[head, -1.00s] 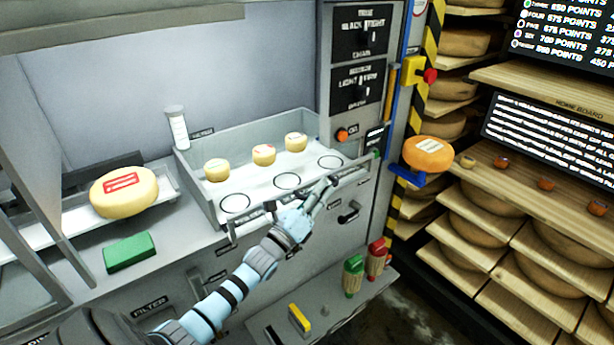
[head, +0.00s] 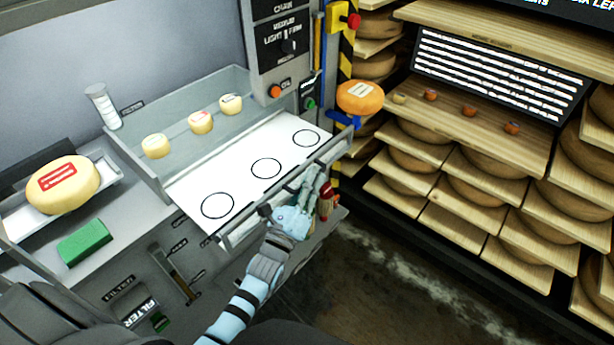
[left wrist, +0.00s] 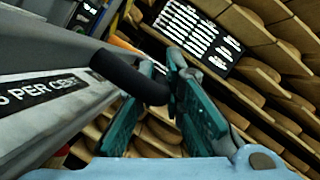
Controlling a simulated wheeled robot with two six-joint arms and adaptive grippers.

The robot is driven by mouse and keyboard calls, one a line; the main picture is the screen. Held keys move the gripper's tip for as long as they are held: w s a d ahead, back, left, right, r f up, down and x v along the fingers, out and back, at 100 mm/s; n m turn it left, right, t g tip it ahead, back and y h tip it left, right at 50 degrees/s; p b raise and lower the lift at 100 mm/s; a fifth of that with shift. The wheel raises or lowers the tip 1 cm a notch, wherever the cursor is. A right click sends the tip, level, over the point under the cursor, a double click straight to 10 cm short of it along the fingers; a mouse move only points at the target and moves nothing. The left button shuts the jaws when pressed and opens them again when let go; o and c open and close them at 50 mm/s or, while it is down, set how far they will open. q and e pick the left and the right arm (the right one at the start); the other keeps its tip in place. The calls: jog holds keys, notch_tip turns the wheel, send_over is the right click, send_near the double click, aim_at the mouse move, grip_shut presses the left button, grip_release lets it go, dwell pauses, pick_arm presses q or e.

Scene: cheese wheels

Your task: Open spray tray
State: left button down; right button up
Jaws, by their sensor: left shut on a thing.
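The spray tray (head: 236,178) is a white flat drawer with three black circles in a row, pulled out from the grey machine. Three small yellow cheese wheels (head: 200,122) stand at its back part. My left gripper (head: 312,190) is at the tray's front bar, shut on its handle. In the left wrist view the dark handle (left wrist: 128,76) lies between the teal fingers of my left gripper (left wrist: 165,95). In the head view the handle is mostly hidden by the gripper. My right gripper is not in view.
A large yellow cheese wheel (head: 62,184) and a green block (head: 84,242) are at the left. An orange cheese wheel (head: 360,97) sits on a blue holder at the right. Wooden shelves (head: 470,190) of cheese stand further right. Floor shows free in front of them.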

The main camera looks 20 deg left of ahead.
pick_arm(q)
jog(key=c, duration=2)
grip_release()
jog(key=shift+o, duration=0.2)
jog(key=shift+s, duration=0.1)
jog(key=v, duration=1.1)
jog(key=shift+s+f, duration=0.2)
jog(key=shift+s, duration=0.2)
